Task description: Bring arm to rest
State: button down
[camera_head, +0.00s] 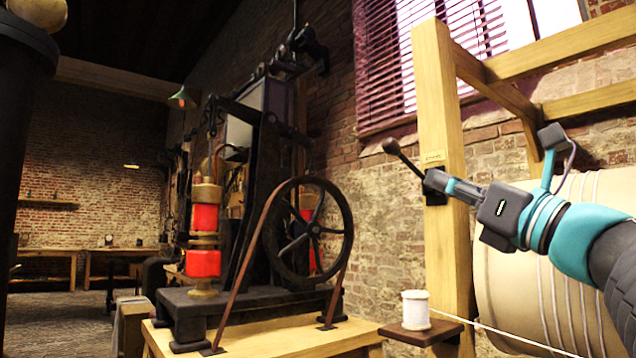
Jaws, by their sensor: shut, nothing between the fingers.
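My arm reaches in from the right edge, with teal and dark grey links. My gripper (447,186) points left and is shut. Its tip overlaps the black base of a lever (407,160) on the wooden post (444,120). The lever's handle tilts up to the left and ends in a round dark knob. Nothing shows held in the fingers. I cannot tell whether the fingertips touch the lever's base or are only in front of it.
A black machine with a spoked flywheel (308,232) and red coils (204,263) stands on a wooden bench (270,338). A white spool (415,310) sits on a small brown shelf (423,334). A cord runs right, below a large cream drum (500,260). Wooden beams cross the upper right.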

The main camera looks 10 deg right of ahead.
jog(key=shift+s+d+f, duration=0.15)
jog(key=shift+s+f, duration=0.05)
jog(key=shift+s, duration=0.3)
